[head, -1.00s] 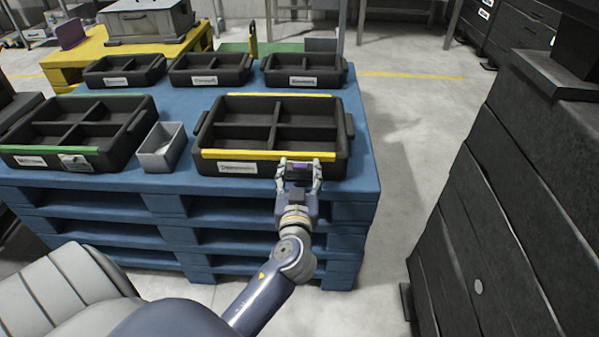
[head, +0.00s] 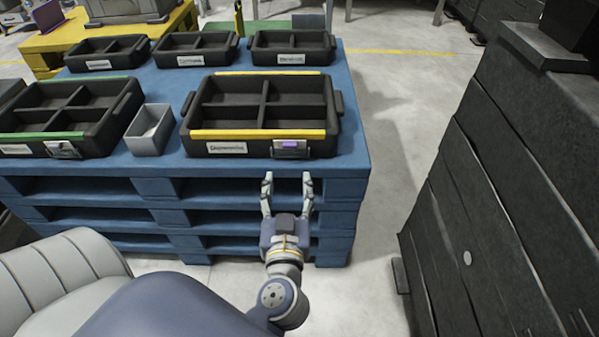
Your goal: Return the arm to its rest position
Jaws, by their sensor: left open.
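My left gripper (head: 287,190) is in the lower middle of the head view. Its two fingers are spread apart with nothing between them. It is in front of the blue pallet stack, apart from the black tray with yellow strips (head: 334,132). A small metal piece with a purple part (head: 290,147) is at the right of that tray's front wall, beside a white label. My right gripper is not in view.
The blue pallet stack (head: 190,190) carries several black divided trays, one with green strips (head: 40,136), and a small grey bin (head: 150,131). Black stacked boxes (head: 500,200) stand at the right. Grey floor (head: 385,150) is clear between them.

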